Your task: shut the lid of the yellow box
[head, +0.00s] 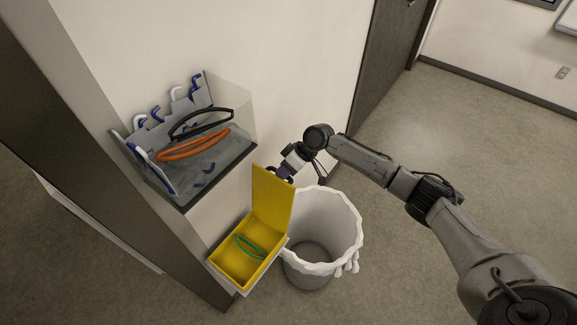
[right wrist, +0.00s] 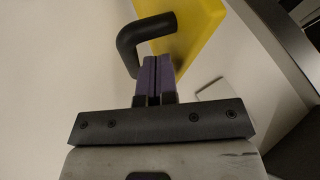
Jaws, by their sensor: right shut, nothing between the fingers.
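The yellow box (head: 234,266) sits on a small white wall shelf with its top open. Its yellow lid (head: 271,202) stands up at the far side of the box; part of the lid also shows in the right wrist view (right wrist: 193,32). A black bent handle (right wrist: 143,38) is attached to the lid. Green glasses (head: 250,246) lie inside the box. My right gripper (head: 282,174) is at the top of the lid, on its back side. Its purple fingers (right wrist: 154,75) are shut and empty, close beside the handle; I cannot tell whether they touch it. My left gripper is not in view.
A clear-walled holder (head: 205,165) with orange glasses (head: 193,146) and black glasses (head: 201,122) is on the wall left of the lid. A bin with a white liner (head: 325,222) stands right of the box. The floor to the right is clear.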

